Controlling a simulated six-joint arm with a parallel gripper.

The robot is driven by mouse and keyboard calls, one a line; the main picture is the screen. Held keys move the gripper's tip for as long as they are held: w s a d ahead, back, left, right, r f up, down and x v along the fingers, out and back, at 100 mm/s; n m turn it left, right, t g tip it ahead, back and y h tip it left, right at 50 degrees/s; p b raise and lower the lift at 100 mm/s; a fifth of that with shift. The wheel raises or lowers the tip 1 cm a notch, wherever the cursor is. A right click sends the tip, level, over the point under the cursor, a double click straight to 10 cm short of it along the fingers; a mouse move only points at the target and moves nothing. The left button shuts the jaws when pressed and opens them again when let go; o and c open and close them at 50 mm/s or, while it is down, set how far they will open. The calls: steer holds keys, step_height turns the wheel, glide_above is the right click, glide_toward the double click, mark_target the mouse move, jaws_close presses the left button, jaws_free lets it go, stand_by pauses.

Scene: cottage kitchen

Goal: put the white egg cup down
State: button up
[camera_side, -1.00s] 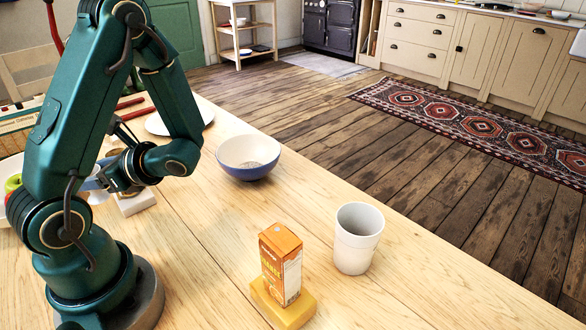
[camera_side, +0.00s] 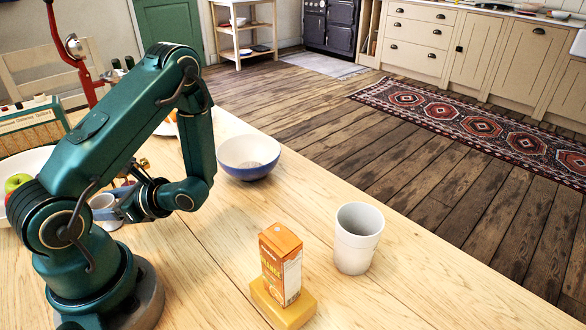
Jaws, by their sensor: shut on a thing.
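The white egg cup (camera_side: 102,202) is at the left of the side view, partly hidden by my arm. My gripper (camera_side: 116,205) is shut on it from the right. The cup looks upright, with its opening facing up. I cannot tell whether its foot touches the table (camera_side: 215,235) or hangs just above it.
A bowl of fruit with a green apple (camera_side: 18,182) stands left, behind my arm. A blue and white bowl (camera_side: 248,157) is right of my arm. An orange juice carton (camera_side: 281,263) on a yellow block (camera_side: 284,306) and a white cup (camera_side: 357,238) stand further right. Table between is clear.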

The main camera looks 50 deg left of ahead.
steer(key=shift+f, duration=0.15)
steer(key=o, duration=1.1)
